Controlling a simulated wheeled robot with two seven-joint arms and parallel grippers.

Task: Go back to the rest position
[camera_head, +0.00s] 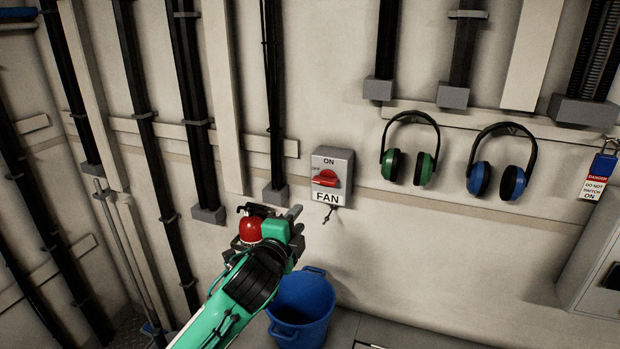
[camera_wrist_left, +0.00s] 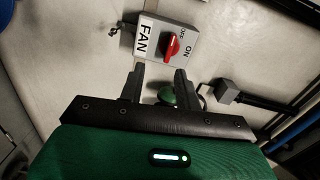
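The FAN switch (camera_head: 328,192) is a grey box on the wall with a red handle, pointing across toward OFF; it also shows rotated in the left wrist view (camera_wrist_left: 182,50). My left gripper (camera_head: 270,212) is below and left of the box, apart from it. In the left wrist view its two dark fingers (camera_wrist_left: 158,80) stand apart, open. A small green rounded thing (camera_wrist_left: 167,96) shows between them; I cannot tell what it is. A red rounded part (camera_head: 250,229) shows at the gripper in the head view. My right gripper is not in view.
A blue bin (camera_head: 303,305) stands on the floor just below my left gripper. Green ear defenders (camera_head: 408,165) and blue ones (camera_head: 500,178) hang right of the switch, with a blue padlock and danger tag (camera_head: 597,178) farther right. Dark conduits (camera_head: 275,110) run down the wall.

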